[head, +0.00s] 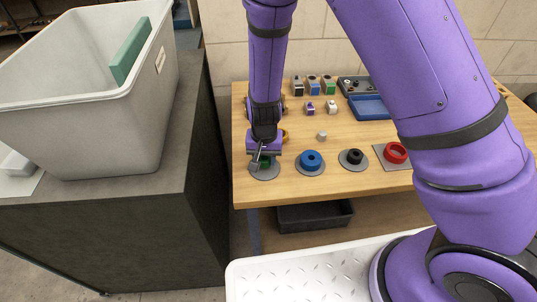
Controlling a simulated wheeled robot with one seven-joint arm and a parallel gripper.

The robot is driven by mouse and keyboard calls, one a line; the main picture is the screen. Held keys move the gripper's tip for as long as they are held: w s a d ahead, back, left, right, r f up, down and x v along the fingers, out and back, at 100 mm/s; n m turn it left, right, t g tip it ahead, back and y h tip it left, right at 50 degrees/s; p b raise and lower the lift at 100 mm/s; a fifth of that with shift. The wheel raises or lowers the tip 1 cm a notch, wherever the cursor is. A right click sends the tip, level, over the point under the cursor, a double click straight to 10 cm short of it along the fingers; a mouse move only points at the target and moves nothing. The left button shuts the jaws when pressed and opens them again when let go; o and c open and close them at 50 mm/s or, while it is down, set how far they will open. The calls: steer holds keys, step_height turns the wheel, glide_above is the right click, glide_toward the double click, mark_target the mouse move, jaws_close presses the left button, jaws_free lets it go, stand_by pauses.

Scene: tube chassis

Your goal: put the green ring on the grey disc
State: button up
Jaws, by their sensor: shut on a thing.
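My gripper (261,163) points down at the left front of the wooden table and is shut on the green ring (265,161). The ring is mostly hidden by the fingers and shows as a small dark green patch. The round grey disc (266,176) lies flat on the table directly below the gripper. The ring is over the disc or touching it; I cannot tell whether it rests on it.
To the right lie a blue ring (311,160) and a black ring (354,157) on grey discs, and a red ring (396,153) on a square plate. A small pale cube (322,136) lies behind. A grey bin (85,100) stands left on a dark cabinet (110,225).

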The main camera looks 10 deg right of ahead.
steer(key=shift+f, duration=0.65)
steer(key=shift+f, duration=0.1)
steer(key=o, duration=0.9)
step_height(320, 180, up, 12)
steer(key=shift+r, duration=0.1)
